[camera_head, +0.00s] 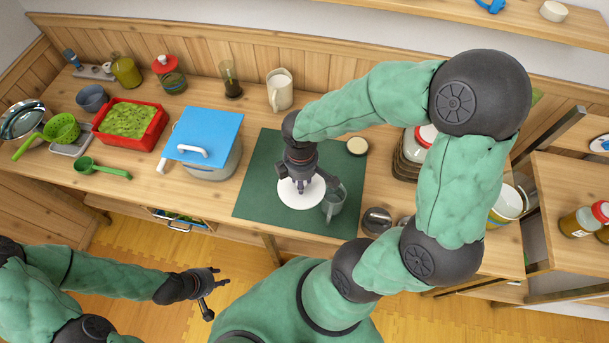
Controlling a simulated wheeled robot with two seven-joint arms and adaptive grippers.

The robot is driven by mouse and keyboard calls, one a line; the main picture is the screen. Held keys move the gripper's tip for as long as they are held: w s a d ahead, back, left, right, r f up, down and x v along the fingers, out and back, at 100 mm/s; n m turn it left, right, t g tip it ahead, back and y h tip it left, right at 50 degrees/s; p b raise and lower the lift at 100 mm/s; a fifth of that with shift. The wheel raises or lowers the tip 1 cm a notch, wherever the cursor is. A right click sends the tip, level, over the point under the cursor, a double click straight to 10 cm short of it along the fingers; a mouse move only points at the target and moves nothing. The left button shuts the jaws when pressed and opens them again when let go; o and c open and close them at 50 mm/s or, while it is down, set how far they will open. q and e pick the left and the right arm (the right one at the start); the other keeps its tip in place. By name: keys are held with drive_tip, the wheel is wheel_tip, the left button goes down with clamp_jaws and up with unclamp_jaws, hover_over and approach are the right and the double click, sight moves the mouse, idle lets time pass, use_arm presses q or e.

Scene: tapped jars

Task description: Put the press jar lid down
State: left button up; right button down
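My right gripper (301,184) points down over a white round disc (301,199) on the dark green mat (260,190). Its fingertips are close above or touching the disc, and whether they grip anything is hidden. I cannot tell for sure which thing is the press jar lid. A grey translucent mug-like vessel (334,203) stands just right of the disc. A small cream round lid (357,146) lies at the mat's back right corner. My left gripper (211,291) is open and empty, in front of the counter over the floor.
Left of the mat stands a pot (213,169) with a blue board (204,135) on it. A white pitcher (279,91) and a glass jar (231,82) stand behind. A red tray (151,135) is farther left. Red-lidded jars (424,136) stand right, partly behind my arm.

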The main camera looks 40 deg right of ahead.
sight(312, 196)
drive_tip(key=s, duration=0.1)
drive_tip(key=s+n, duration=0.2)
drive_tip(key=shift+s+d+r, duration=0.25)
drive_tip(key=shift+s+r, duration=0.1)
drive_tip(key=shift+s+n, duration=0.4)
drive_tip(key=shift+n, duration=0.1)
drive_tip(key=shift+w+f, duration=0.25)
drive_tip(key=w+f, duration=0.1)
drive_tip(key=w, duration=0.1)
drive_tip(key=w+f+b, duration=0.1)
drive_tip(key=w, duration=0.2)
drive_tip(key=w+f+b, duration=0.1)
drive_tip(key=w+f, duration=0.1)
drive_tip(key=w, duration=0.1)
drive_tip(key=shift+w+a, duration=0.2)
drive_tip(key=shift+a, duration=0.15)
drive_tip(key=w+f, duration=0.2)
drive_tip(key=w+f+b, duration=0.1)
drive_tip(key=w+f, duration=0.1)
drive_tip(key=shift+a+f, duration=0.15)
drive_tip(key=shift+f, duration=0.15)
drive_tip(key=shift+w+f+b, duration=0.25)
drive_tip(key=shift+f+b, duration=0.15)
drive_tip(key=shift+b, duration=0.05)
drive_tip(key=shift+w+f+b, duration=0.1)
drive_tip(key=shift+f+b, duration=0.5)
drive_tip(key=shift+f, duration=0.95)
